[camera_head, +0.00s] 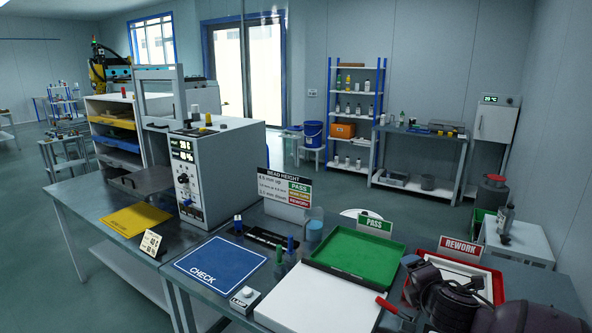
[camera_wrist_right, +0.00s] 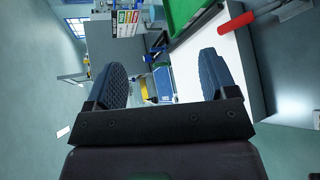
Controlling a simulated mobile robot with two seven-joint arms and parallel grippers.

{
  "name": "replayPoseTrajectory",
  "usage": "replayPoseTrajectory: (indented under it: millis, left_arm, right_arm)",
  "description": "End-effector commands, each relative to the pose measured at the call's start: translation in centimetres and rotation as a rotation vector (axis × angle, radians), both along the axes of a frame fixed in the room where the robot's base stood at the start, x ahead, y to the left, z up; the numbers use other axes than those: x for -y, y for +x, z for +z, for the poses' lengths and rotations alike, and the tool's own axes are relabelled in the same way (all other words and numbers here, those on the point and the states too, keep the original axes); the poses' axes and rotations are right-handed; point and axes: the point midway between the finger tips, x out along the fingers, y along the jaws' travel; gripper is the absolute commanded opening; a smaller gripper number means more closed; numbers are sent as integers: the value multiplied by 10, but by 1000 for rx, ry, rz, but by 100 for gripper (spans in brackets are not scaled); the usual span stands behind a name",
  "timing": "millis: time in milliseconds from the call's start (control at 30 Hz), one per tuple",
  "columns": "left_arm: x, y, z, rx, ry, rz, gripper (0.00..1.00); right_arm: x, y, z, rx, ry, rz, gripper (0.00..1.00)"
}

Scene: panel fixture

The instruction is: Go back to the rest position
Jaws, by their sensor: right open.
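My right gripper (camera_wrist_right: 162,68) shows in the right wrist view with its two dark ribbed fingers wide apart and nothing between them. In the head view my dark right arm comes in at the lower right, in front of the red REWORK tray (camera_head: 490,280) and hiding part of it. My left gripper is in neither view.
The bench holds a green PASS tray (camera_head: 357,256), a white board (camera_head: 318,302), a blue CHECK mat (camera_head: 222,266), a yellow mat (camera_head: 134,219) and a grey panel machine (camera_head: 222,165). A red handle (camera_head: 388,305) lies close to my right arm.

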Motion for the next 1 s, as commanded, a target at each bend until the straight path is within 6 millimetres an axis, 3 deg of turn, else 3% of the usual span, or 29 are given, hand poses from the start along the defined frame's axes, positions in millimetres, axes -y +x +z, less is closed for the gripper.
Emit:
replayPoseTrajectory:
  millis: [33, 100, 200, 400, 567, 767, 1000]
  left_arm:
    - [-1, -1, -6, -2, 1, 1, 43]
    - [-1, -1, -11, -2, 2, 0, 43]
    - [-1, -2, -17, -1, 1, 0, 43]
    - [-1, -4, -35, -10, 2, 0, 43]
    - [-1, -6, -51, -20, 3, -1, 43]
    - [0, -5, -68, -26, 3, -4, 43]
    - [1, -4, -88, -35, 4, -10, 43]
  right_arm:
    - [-20, -9, -15, -14, 143, 16, 78]
    - [-42, -21, -27, -31, 341, 27, 78]
    - [-65, -39, -45, -61, 600, 25, 78]
    - [-84, -79, -86, -119, 1049, -45, 78]
    - [-77, -113, -122, -137, 1318, -151, 78]
    - [-51, -163, -179, -130, 1528, -339, 78]
    - [-12, -245, -261, -126, 1620, -640, 78]
